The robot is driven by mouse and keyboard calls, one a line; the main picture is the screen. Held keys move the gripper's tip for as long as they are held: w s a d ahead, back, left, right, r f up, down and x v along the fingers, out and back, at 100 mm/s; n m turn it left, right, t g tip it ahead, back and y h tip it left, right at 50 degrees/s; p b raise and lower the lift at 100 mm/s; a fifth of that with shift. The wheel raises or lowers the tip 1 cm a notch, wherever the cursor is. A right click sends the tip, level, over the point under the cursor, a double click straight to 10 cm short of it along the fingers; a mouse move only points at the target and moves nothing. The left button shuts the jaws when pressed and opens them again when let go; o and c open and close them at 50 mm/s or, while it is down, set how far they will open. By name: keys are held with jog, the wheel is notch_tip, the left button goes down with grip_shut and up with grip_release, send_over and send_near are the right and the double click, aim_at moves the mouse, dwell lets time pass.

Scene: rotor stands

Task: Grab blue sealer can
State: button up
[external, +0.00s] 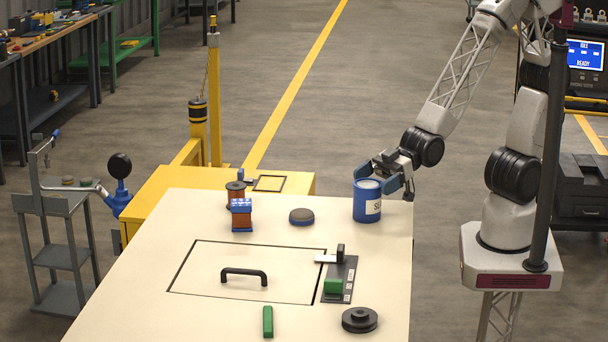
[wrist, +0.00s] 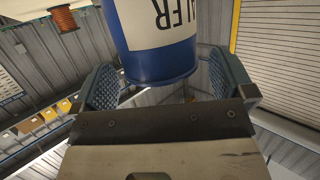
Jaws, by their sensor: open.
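The blue sealer can (external: 367,202) stands upright near the right back edge of the cream table. It has a white label with dark letters and a pale top. In the wrist view the can (wrist: 157,45) fills the upper middle, with its label upside down. My gripper (external: 383,177) reaches in from the right at the can's upper part. In the wrist view my gripper (wrist: 170,88) has its two blue padded fingers apart, one on each side of the can. A gap shows between the can and each finger there.
A yellow post (external: 214,95) stands behind.

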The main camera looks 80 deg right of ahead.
jog(key=shift+x, duration=1.25)
jog(key=c, duration=1.1)
jog(key=shift+r, duration=0.1)
jog(key=shift+r, duration=0.7)
notch_tip(320, 180, up, 2)
jog(key=s+f+v, duration=0.1)
jog(key=f+v, duration=0.2)
jog(key=v, duration=1.2)
jog(key=shift+s+d, duration=0.2)
jog(key=shift+s, duration=0.15)
jog(key=shift+r, duration=0.15)
